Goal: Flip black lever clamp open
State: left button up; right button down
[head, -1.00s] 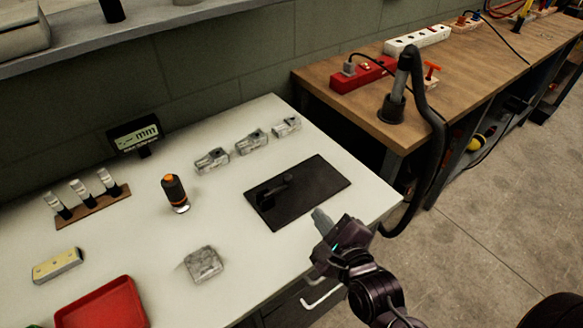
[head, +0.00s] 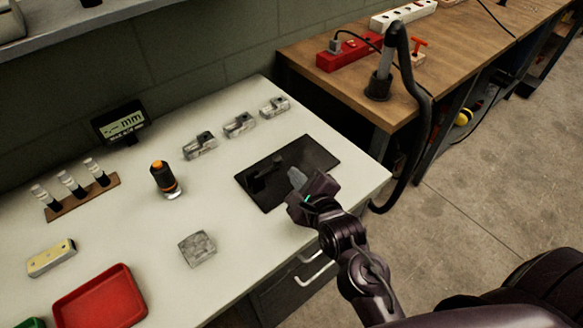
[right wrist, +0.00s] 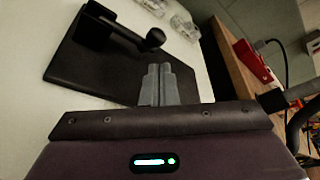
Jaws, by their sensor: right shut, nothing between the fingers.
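The black lever clamp (head: 266,178) sits on a black base plate (head: 312,157) at the right part of the white table in the head view. In the right wrist view the clamp (right wrist: 98,27) is at the upper left, and its lever runs right to a round black knob (right wrist: 155,38). My right gripper (head: 297,177) is over the plate's front right part, to the right of the clamp. Its grey fingers (right wrist: 159,80) are shut and empty, just short of the knob in the wrist view. Whether they touch it cannot be told. My left gripper is not in view.
Several grey metal blocks (head: 239,124) stand behind the plate. Another block (head: 197,248), an orange-capped bottle (head: 165,180) and a red tray (head: 99,300) are to the left. A wooden bench (head: 350,88) with a black hose (head: 425,120) stands at the right.

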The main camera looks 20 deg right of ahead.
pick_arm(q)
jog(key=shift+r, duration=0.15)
pick_arm(e)
jog(key=shift+x, duration=1.5)
